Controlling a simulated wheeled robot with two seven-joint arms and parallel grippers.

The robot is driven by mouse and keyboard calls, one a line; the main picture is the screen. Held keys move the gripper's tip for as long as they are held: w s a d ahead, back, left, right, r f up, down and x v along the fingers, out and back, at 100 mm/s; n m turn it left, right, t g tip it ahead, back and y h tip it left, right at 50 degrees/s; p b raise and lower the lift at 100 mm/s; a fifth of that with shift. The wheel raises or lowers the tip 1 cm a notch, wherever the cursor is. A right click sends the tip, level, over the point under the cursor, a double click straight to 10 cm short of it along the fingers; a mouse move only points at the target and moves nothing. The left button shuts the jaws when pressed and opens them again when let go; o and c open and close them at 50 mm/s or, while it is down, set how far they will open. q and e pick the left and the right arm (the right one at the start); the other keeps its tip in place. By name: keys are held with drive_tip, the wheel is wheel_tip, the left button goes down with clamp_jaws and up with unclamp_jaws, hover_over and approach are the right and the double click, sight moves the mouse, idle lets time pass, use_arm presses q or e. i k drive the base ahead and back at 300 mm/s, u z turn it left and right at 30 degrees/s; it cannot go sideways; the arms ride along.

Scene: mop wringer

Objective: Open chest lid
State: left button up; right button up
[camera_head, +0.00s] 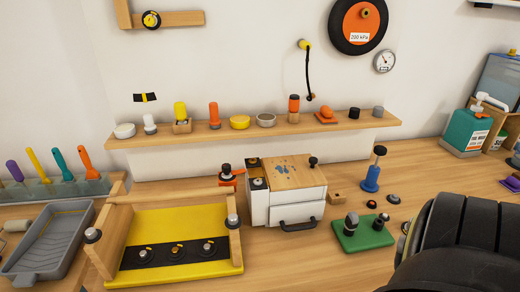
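The likely chest is a small white box (258,208) on the wooden bench in the middle of the view. Its flat wooden lid (300,178) lies closed on top, with blue specks on it. A small black knob (313,161) stands at the lid's back right corner. A black handle (298,224) sits on the lower front. A narrow strip with dark round fittings runs along the top's left side. Neither of my grippers shows. A large black rounded shape, probably part of my own arm, fills the lower right corner and hides the bench there.
A yellow tray (175,224) with wooden sides stands close left of the box. A green block (362,236) with dark knobs lies to the right, near a blue stand (371,178). A wooden shelf (250,132) with several small items runs behind. A grey tray (45,243) is far left.

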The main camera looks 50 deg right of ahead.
sight(298, 171)
drive_tip(key=u, duration=1.5)
drive_tip(key=k, duration=1.1)
drive_tip(key=z, duration=1.7)
